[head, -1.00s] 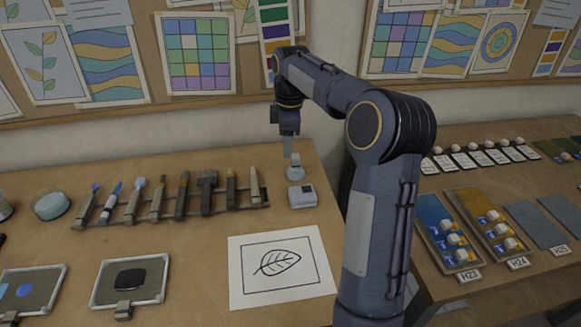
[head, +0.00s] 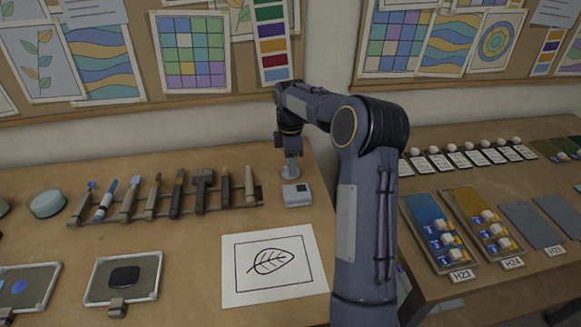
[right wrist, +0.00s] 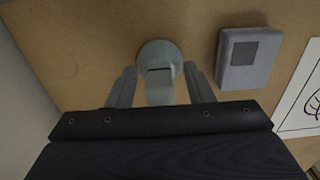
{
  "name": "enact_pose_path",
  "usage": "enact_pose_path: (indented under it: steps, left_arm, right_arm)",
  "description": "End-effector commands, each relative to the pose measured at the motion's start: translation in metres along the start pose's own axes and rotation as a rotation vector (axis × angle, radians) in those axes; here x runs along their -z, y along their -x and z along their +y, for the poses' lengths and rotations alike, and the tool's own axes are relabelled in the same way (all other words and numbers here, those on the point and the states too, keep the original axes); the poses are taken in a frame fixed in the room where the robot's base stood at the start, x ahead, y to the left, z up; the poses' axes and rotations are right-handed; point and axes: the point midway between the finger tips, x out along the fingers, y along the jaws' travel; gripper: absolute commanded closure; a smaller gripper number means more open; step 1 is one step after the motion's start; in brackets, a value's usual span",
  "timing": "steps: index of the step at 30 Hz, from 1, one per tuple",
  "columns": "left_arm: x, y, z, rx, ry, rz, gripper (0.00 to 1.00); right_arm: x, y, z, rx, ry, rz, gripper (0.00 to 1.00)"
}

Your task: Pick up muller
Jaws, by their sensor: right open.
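The muller (head: 291,172) is a small pale grey-green glass piece with a round base and a narrower upright handle. It stands on the wooden table at the back right, behind a small grey-white box. In the right wrist view the muller (right wrist: 158,52) shows from above. My right gripper (head: 291,154) is low over it, pointing down. In the right wrist view the gripper (right wrist: 160,72) is open, with one finger on each side of the handle and gaps visible. The left gripper is out of view.
The small box (head: 297,195) stands close in front of the muller. A rack of brushes and tools (head: 165,205) lies to the left. A leaf drawing (head: 274,268) lies in front. A wall with a pinboard (head: 340,60) is behind.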

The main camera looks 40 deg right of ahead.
Motion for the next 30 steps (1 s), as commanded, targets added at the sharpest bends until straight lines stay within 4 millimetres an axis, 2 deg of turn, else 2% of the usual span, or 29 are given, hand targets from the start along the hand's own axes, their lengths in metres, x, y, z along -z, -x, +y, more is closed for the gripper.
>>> enact_pose_path:
  steps: [2,13,23,26,30]
  left_arm:
    - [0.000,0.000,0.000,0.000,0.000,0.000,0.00]
    - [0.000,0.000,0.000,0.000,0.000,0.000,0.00]
    - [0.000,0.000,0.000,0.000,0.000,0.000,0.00]
    - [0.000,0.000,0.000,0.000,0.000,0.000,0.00]
    - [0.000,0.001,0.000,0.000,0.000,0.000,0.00]
  right_arm:
    - [0.000,0.000,0.000,0.000,0.000,0.000,0.53]
    - [0.000,0.001,0.000,0.000,0.000,0.000,1.00]
    - [0.000,0.003,0.000,-0.002,0.000,0.001,1.00]
    - [0.000,0.008,0.001,-0.004,0.000,0.001,1.00]
    - [0.000,0.026,0.001,-0.005,0.001,0.002,1.00]
